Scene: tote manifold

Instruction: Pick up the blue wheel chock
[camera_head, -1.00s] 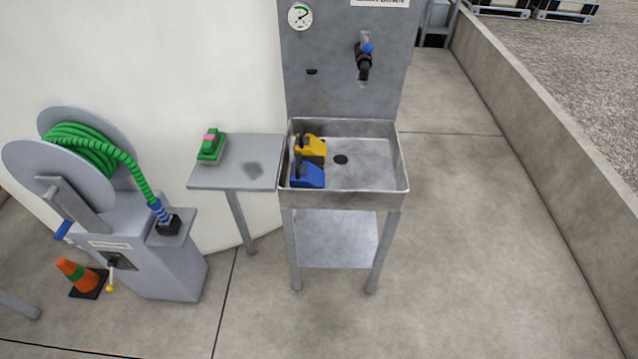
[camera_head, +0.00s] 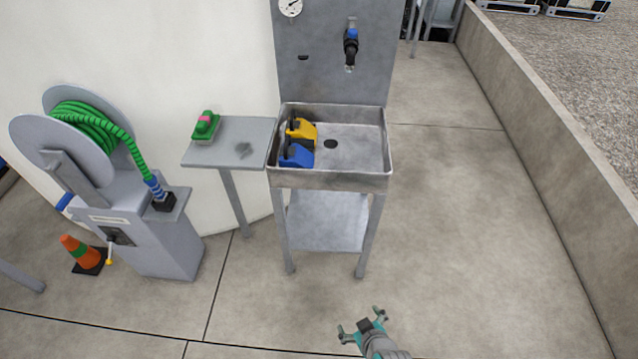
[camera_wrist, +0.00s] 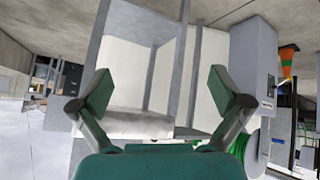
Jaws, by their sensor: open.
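The blue wheel chock (camera_head: 297,155) lies in the left part of the metal sink basin (camera_head: 345,181), close to its front left corner. A yellow chock (camera_head: 303,130) lies just behind it. My gripper (camera_head: 361,323) is open and empty at the bottom of the head view, in front of the sink and well apart from the chocks. In the wrist view my gripper's fingers (camera_wrist: 167,92) are spread, with the sink stand's legs and lower shelf beyond them. The chocks cannot be made out in the wrist view.
A side shelf (camera_head: 215,156) with a green brush (camera_head: 206,126) adjoins the sink's left. A tap (camera_head: 350,46) juts from the panel above the basin. A hose reel cabinet (camera_head: 150,240) and an orange cone (camera_head: 82,252) stand left. Floor right of the sink is clear.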

